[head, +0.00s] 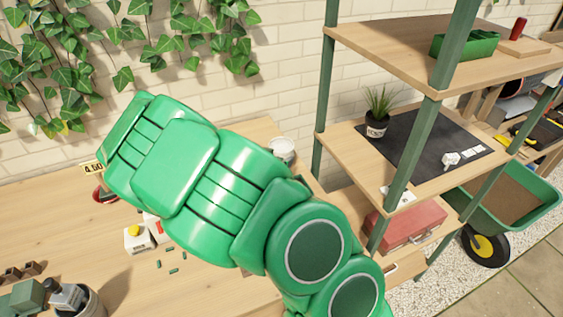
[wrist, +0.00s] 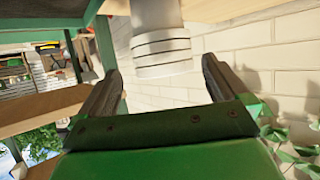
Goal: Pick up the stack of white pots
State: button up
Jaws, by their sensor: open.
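The stack of white pots (wrist: 162,45) stands just beyond my gripper in the wrist view, with several rims visible one against another. In the head view the top of the stack (head: 283,146) shows behind my green arm, which hides its lower part. My gripper (wrist: 160,70) is open, with one dark finger to each side of the stack's line. The fingers do not appear to touch the pots. In the head view my arm hides the fingers.
A wooden shelf unit (head: 440,52) with green posts stands right of the stack, holding a potted plant (head: 377,125). A white box with a yellow button (head: 137,238) and small green pieces lie on the workbench (head: 60,225). A brick wall is behind.

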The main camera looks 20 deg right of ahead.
aim_at(285, 148)
jog(key=shift+r+x, duration=0.2)
jog(key=shift+x, duration=3.75)
jog(key=shift+w, duration=0.15)
jog(key=c, duration=0.8)
